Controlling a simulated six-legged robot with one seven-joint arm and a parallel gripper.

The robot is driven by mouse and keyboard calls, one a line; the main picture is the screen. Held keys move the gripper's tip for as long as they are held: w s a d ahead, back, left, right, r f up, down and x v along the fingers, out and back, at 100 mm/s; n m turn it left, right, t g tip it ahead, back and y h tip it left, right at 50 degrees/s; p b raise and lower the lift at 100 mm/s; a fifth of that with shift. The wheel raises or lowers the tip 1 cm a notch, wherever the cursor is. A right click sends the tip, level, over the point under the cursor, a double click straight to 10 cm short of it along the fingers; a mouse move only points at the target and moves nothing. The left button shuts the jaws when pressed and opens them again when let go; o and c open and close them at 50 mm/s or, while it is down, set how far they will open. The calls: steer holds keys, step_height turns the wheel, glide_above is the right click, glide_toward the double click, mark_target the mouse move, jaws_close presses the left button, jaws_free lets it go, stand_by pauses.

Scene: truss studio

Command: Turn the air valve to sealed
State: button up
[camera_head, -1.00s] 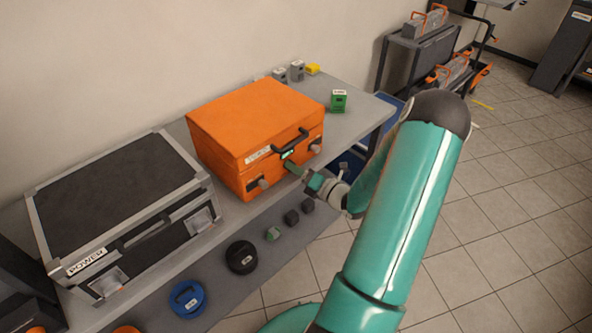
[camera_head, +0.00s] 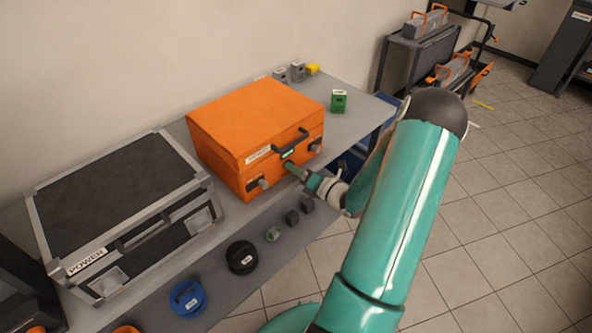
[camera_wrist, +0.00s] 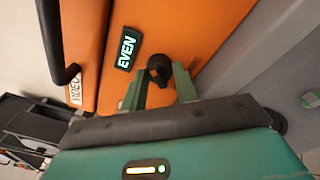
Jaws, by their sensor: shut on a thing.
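The orange case (camera_head: 245,125) stands on the grey bench, lid shut, black handle on its front. A dark round knob (camera_wrist: 158,66), apparently the air valve, sticks out of the case front in the wrist view. My gripper (camera_wrist: 160,76) is shut on it, one green finger on each side. Beside the knob a small display (camera_wrist: 128,48) shows "EVEN" in lit green letters. In the head view my gripper (camera_head: 294,171) touches the case front just below the handle, and hides the knob.
A black case marked POWER (camera_head: 120,200) stands to the left. A black disc (camera_head: 242,257), a blue disc (camera_head: 187,298) and small blocks lie along the front of the bench. A green block (camera_head: 339,101) stands right of the orange case.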

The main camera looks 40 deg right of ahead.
steer(key=shift+r+n+g+h, duration=0.1)
steer(key=shift+n+g+h, duration=0.25)
steer(key=shift+n, duration=3.7)
steer(key=shift+n+g+h, duration=0.15)
steer(key=shift+n+h, duration=0.3)
steer(key=shift+n, duration=3.6)
steer(key=o, duration=1)
steer(key=shift+c, duration=0.2)
steer(key=s+r, duration=0.1)
steer(key=s, duration=1.2)
steer(key=shift+s+d+r, duration=0.2)
steer(key=shift+s, duration=0.15)
